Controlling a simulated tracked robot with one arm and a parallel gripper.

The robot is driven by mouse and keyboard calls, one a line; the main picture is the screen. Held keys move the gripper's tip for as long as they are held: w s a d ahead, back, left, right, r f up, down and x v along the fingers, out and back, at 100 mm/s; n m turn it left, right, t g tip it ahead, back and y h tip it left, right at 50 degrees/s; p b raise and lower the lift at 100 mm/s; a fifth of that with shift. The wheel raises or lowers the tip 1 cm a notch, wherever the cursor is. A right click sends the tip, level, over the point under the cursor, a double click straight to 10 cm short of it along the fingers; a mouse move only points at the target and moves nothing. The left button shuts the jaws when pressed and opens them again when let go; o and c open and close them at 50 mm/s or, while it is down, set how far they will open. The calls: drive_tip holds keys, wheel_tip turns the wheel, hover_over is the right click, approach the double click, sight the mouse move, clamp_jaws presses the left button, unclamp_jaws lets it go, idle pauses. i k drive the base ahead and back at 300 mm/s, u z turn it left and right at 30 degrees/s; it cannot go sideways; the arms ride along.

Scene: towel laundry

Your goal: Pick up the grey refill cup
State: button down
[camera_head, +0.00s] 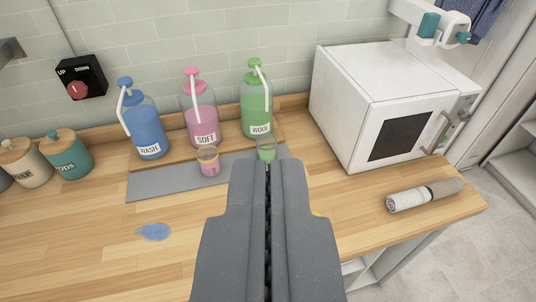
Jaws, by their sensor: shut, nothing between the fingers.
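I cannot clearly make out a grey refill cup. My gripper (268,168) is shut and empty, pointing away from me over the counter. Its tips appear just below the green cup in the picture, and I cannot tell whether they touch it. The gripper hides the counter beneath it; a bit of yellow shows at its right edge.
Blue WASH (147,130), pink SOFT (202,120) and green WOOL (256,105) pump bottles stand behind the mat. Canisters (67,155) are left, a white appliance (385,100) right, with a grey-white roll (425,195) before it. A blue puddle (154,231) lies on the counter (80,240).

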sight(266, 143)
drive_tip(key=u, duration=0.3)
drive_tip(key=i, duration=0.9)
drive_tip(key=z, duration=0.4)
